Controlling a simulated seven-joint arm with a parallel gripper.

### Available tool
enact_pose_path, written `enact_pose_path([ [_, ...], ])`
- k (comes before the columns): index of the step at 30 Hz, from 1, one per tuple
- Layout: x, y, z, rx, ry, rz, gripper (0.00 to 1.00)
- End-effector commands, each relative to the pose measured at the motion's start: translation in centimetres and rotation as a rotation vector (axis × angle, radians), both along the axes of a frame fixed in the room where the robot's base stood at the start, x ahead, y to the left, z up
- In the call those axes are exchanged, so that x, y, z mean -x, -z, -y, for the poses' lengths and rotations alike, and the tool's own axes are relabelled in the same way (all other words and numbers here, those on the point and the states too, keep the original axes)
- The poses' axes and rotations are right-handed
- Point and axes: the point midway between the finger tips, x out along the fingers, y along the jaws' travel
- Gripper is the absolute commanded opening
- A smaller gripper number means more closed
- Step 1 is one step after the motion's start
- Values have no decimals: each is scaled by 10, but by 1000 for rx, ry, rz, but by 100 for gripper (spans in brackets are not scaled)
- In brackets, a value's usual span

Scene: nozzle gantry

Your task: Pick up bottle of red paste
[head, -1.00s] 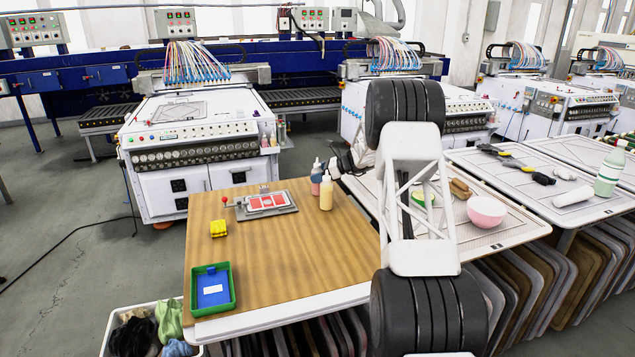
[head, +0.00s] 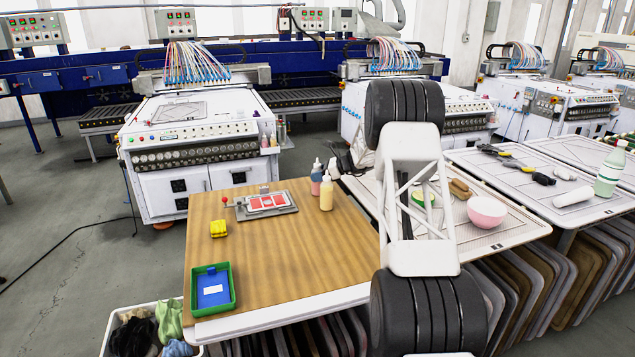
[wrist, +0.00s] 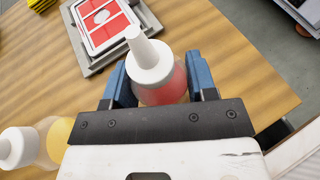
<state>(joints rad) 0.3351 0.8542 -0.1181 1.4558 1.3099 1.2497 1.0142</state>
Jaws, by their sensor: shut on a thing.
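The bottle of red paste (head: 316,181) stands near the back right edge of the wooden board, and in the head view it is partly hidden by a pale yellow bottle (head: 326,194) in front of it. In the wrist view the red bottle (wrist: 158,88), with its white nozzle cap, is between the two blue fingers of my gripper (wrist: 162,82). The fingers are shut on its sides. The yellow bottle (wrist: 58,138) shows at the lower left of the wrist view. In the head view my fingers are mostly hidden behind my arm and the bottles.
A grey plate with a red card (head: 268,203) lies left of the bottles. A yellow block (head: 218,229) and a green tray (head: 231,300) are further left on the board. A pink bowl (head: 487,211) stands on the white table at right. The board's middle is clear.

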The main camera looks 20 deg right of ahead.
Motion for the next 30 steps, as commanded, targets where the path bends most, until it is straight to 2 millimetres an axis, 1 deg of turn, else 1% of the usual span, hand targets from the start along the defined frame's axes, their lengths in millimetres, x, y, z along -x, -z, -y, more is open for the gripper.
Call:
enact_pose_path([
  [7, 0, -2, 0, 0, 0, 1, 39],
  [11, 0, -8, 0, 1, 0, 2, 39],
  [17, 0, -30, 0, 0, 0, 2, 39],
  [24, 0, -67, 0, 2, -2, 3, 39],
  [30, 0, -90, 0, 1, 0, 2, 39],
])
